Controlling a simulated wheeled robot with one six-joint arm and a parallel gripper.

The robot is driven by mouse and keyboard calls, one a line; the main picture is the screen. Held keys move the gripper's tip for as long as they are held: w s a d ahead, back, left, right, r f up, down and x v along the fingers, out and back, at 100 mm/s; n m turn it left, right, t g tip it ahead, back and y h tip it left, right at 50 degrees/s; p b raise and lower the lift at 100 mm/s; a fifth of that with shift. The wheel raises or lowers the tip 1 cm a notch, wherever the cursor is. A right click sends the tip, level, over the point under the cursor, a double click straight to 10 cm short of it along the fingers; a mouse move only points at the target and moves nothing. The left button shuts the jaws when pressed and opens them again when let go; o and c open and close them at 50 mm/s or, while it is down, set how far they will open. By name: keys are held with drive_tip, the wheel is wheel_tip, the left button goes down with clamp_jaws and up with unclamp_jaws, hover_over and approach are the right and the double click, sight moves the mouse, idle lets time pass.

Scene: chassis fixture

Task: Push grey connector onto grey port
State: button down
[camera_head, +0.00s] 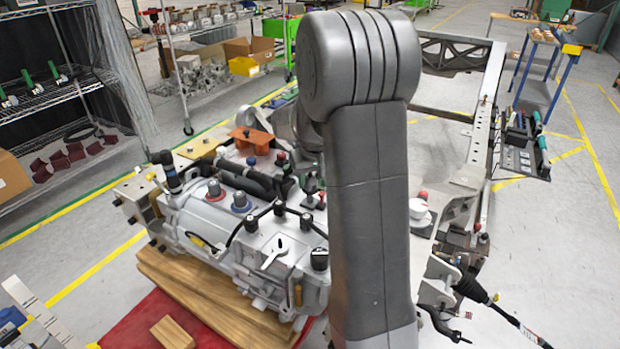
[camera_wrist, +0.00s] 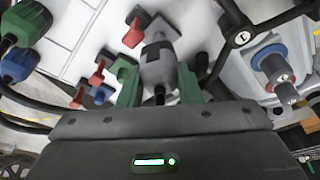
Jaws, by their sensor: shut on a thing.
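In the wrist view my gripper (camera_wrist: 159,88) has its green fingers on both sides of the grey connector (camera_wrist: 158,64), and it is shut on it. A dark cable runs from the connector's near end toward my gripper body. The connector's far end points at a pale panel (camera_wrist: 85,35). A paler grey part shows at that far end; I cannot tell whether this is the grey port, or whether the connector is seated.
Red levers (camera_wrist: 131,35) stand close to the left of the connector. Green (camera_wrist: 24,22) and blue (camera_wrist: 20,64) connectors with cables are at far left, and a blue-collared fitting (camera_wrist: 272,60) is at right. The head view shows the chassis unit (camera_head: 190,215) crowded with hoses and fittings.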

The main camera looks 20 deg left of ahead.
sight(310, 195)
drive_tip(key=shift+f, duration=0.1)
idle(0.5)
drive_tip(key=shift+f+b, duration=0.85)
drive_tip(key=shift+f, duration=0.3)
drive_tip(key=shift+f+b, duration=0.4)
drive_tip(key=shift+f, duration=0.15)
drive_tip(key=c, duration=0.9)
unclamp_jaws()
drive_tip(key=shift+c, duration=0.2)
drive_tip(key=shift+r, duration=0.1)
drive_tip(key=shift+r+p, duration=2.2)
drive_tip(key=shift+r, duration=0.8)
